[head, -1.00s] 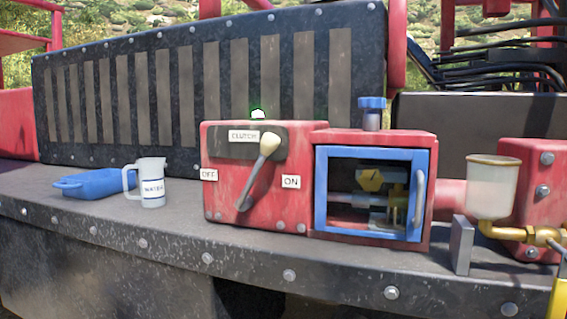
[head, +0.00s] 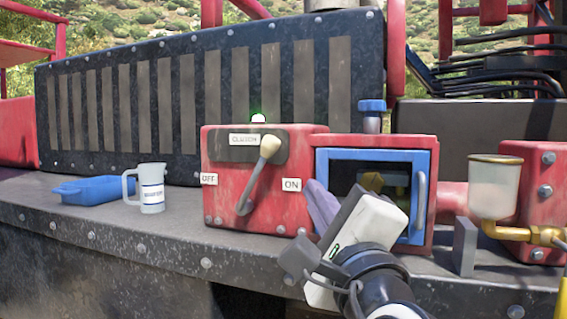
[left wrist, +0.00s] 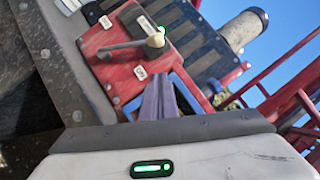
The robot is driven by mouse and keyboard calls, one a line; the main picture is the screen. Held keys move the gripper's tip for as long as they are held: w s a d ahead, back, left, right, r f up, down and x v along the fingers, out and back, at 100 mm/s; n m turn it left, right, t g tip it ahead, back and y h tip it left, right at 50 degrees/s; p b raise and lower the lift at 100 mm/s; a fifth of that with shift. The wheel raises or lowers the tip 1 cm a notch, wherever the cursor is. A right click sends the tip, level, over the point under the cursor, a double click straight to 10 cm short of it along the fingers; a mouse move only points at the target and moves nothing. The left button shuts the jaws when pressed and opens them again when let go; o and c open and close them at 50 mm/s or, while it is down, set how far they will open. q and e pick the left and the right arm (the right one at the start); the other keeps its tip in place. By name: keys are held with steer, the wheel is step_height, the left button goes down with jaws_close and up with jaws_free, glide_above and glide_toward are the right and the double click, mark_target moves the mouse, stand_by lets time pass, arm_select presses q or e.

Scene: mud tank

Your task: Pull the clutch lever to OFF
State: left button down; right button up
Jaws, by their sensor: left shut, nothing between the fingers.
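The clutch lever (head: 257,172), a grey rod with a cream knob, stands on the front of the red clutch box (head: 225,160) and leans up to the right. The OFF label (head: 209,179) is left of it and the ON label (head: 291,185) is right of it. My left gripper (head: 317,196) is shut and empty, right of and below the knob and apart from it. In the left wrist view the closed fingers (left wrist: 160,85) point up towards the knob (left wrist: 155,40). My right gripper is not in view.
A blue-framed window box (head: 365,155) joins the clutch box on the right, partly hidden by my gripper. A white water jug (head: 151,190) and a blue tray (head: 97,190) stand on the ledge at left. A clear cup (head: 494,188) on a brass pipe stands at right.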

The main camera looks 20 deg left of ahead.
arm_select(q)
steer(key=shift+w, duration=0.1)
steer(key=s+a+r+p+x, duration=0.1)
steer(key=a+p+x, duration=0.1)
steer(key=x, duration=1)
steer(key=shift+a, duration=0.25)
steer(key=shift+w+r, duration=0.1)
steer(key=shift+r, duration=0.05)
